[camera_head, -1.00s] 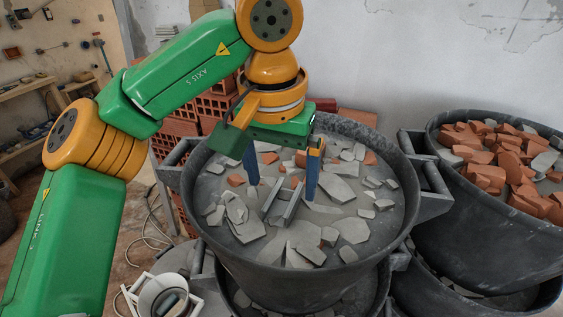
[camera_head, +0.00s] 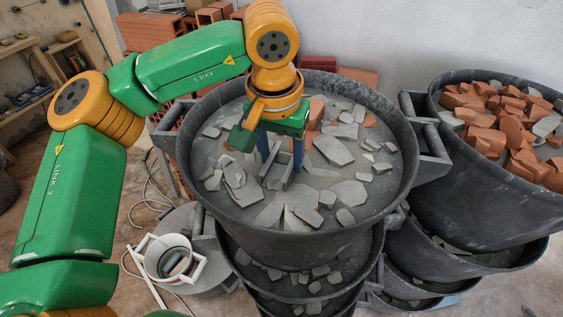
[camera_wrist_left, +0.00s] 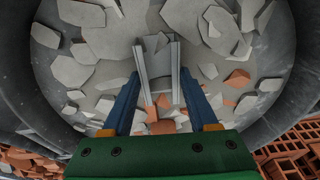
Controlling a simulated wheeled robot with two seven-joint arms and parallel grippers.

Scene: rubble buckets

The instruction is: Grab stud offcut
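The stud offcut (camera_wrist_left: 158,63) is a short grey metal U-shaped channel. It lies among grey rubble in the large dark bucket (camera_head: 398,187) and also shows in the head view (camera_head: 277,171). My left gripper (camera_head: 281,160) points down into this bucket. In the left wrist view its two blue fingers (camera_wrist_left: 160,76) stand on either side of the channel, with their tips against its side flanges. It looks shut on the offcut, which still rests at the rubble. The fingertips are partly hidden in the head view. My right gripper is not in view.
A second dark bucket with orange brick rubble (camera_head: 505,122) stands at the right. More dark buckets (camera_head: 310,281) are stacked below. A small white bucket (camera_head: 168,258) stands lower left. Bricks (camera_head: 152,30) are piled behind. Grey shards surround the offcut.

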